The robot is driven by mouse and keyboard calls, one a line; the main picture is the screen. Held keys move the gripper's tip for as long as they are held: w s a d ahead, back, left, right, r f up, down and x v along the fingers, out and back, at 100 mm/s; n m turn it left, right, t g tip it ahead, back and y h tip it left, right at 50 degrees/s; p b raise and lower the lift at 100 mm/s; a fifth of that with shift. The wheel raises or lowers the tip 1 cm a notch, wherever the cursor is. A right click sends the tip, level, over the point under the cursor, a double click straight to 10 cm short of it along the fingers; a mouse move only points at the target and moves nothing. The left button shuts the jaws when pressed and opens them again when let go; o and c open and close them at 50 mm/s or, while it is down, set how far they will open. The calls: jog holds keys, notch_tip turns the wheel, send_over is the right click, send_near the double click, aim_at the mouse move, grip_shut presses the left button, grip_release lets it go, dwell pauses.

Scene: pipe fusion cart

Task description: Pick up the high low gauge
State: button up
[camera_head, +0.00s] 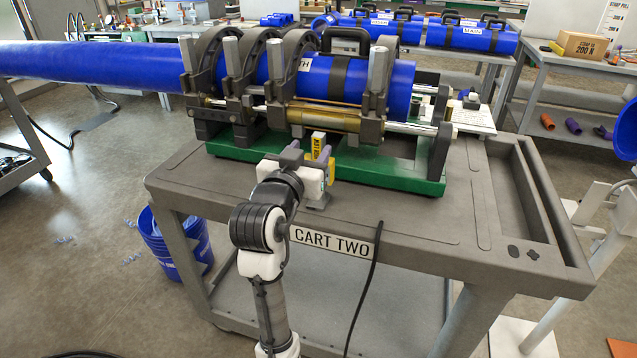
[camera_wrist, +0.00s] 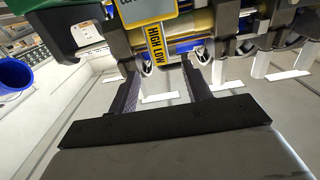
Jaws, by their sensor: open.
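In the head view a yellow labelled piece (camera_head: 318,145) stands upright at the front of the green machine base, partly hidden by my gripper. My gripper (camera_head: 308,156) is over the cart top, in front of that base. In the wrist view my gripper (camera_wrist: 158,62) has its two dark fingers apart, with nothing held between them.
The fusion machine's green base (camera_head: 390,178) and clamps (camera_head: 210,90) holding blue pipe (camera_head: 400,88) stand close behind the gauge. The cart top (camera_head: 400,208) is clear at the front right. A black cable (camera_head: 365,290) hangs over the front edge. A blue bucket (camera_head: 185,245) stands left.

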aim_at(320, 133)
jog(key=p+x, duration=0.2)
jog(key=x, duration=0.6)
jog(key=shift+w, duration=0.3)
grip_shut()
